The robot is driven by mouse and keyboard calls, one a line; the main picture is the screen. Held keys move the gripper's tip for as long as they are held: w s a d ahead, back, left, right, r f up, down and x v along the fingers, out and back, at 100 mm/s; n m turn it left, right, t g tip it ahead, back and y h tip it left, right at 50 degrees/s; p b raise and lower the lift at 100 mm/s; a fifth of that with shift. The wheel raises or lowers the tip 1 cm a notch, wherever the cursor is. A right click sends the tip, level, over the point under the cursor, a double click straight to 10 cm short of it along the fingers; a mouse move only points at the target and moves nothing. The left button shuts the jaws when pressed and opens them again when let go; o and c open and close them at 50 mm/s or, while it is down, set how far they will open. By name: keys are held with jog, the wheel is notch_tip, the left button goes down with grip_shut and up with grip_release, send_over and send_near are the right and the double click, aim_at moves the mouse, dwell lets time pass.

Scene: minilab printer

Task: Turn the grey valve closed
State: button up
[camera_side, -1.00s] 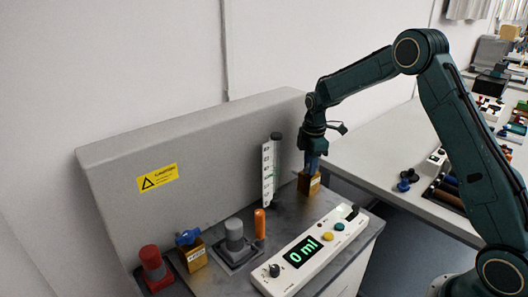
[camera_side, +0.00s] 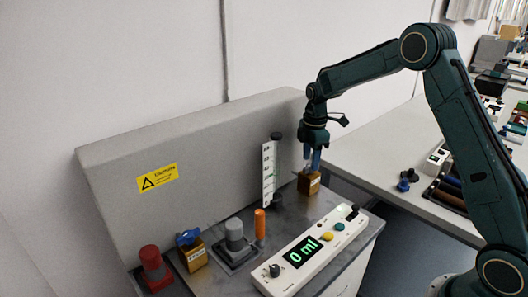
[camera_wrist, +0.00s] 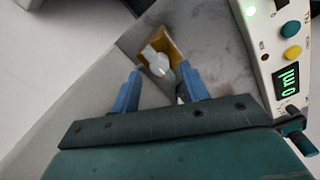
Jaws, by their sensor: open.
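The grey valve (camera_wrist: 157,60) has a pale grey handle on a brass-coloured block (camera_wrist: 172,43) in the wrist view. In the side view the same block (camera_side: 309,183) stands at the right end of the bench, with its handle largely hidden by my fingers. My gripper (camera_side: 312,168) points down just above the block. In the wrist view my gripper (camera_wrist: 162,72) is open, with its two blue fingers apart and the valve handle showing between and beyond their tips. I cannot tell whether a finger touches the handle.
A white console (camera_side: 312,249) reading 0 ml lies along the bench front. A white scale strip (camera_side: 269,173), an orange cylinder (camera_side: 260,223), a grey knob (camera_side: 235,234), a blue valve (camera_side: 188,238) and a red knob (camera_side: 151,259) stand to the left. A grey panel (camera_side: 215,160) rises behind.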

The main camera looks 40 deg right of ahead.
notch_tip(320, 180, up, 11)
jog(key=shift+r, duration=0.15)
dwell(0.4)
jog(key=shift+s+a, duration=0.1)
jog(key=shift+s, duration=0.05)
jog(key=s+a+r+m+t, duration=0.1)
jog(key=s+a+r+m, duration=0.3)
jog(key=s, duration=0.3)
jog(key=s+a+r+m+t, duration=0.1)
jog(key=s+a+r+m, duration=0.1)
jog(key=s+a+r, duration=0.35)
jog(key=s+a+f+m+t, duration=0.1)
jog(key=s+f+m, duration=0.1)
jog(key=s, duration=0.8)
jog(key=s+a+f+m+t, duration=0.1)
jog(key=s+m, duration=0.3)
jog(key=s, duration=0.6)
jog(key=shift+s+a+f+m+t, duration=0.15)
jog(key=shift+a+f+m+t, duration=0.25)
jog(key=shift+a+t, duration=0.2)
